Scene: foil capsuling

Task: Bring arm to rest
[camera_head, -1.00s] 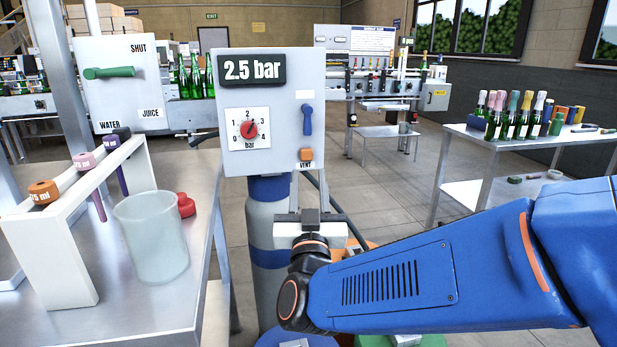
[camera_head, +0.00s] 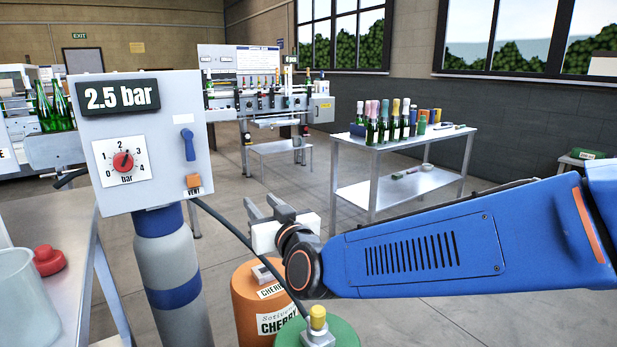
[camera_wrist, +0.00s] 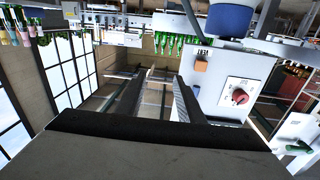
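My gripper (camera_head: 263,207) is in the middle of the camera_head view, at the end of my blue arm. Its two fingers point away from the camera and stand apart. The wrist view also shows the fingers (camera_wrist: 157,98) with a clear gap and nothing between them. My gripper is open and empty. In the camera_head view it hangs in the air above an orange drum (camera_head: 262,300), to the right of the 2.5 bar panel (camera_head: 150,140). The wrist view shows the room upside down.
The panel has a red dial (camera_head: 123,161) and a blue lever (camera_head: 188,145). A grey-blue gas cylinder (camera_head: 165,250) stands below it. A green cylinder top (camera_head: 335,335) is under my arm. A table (camera_head: 400,147) with foil-topped bottles stands behind. Open floor lies between.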

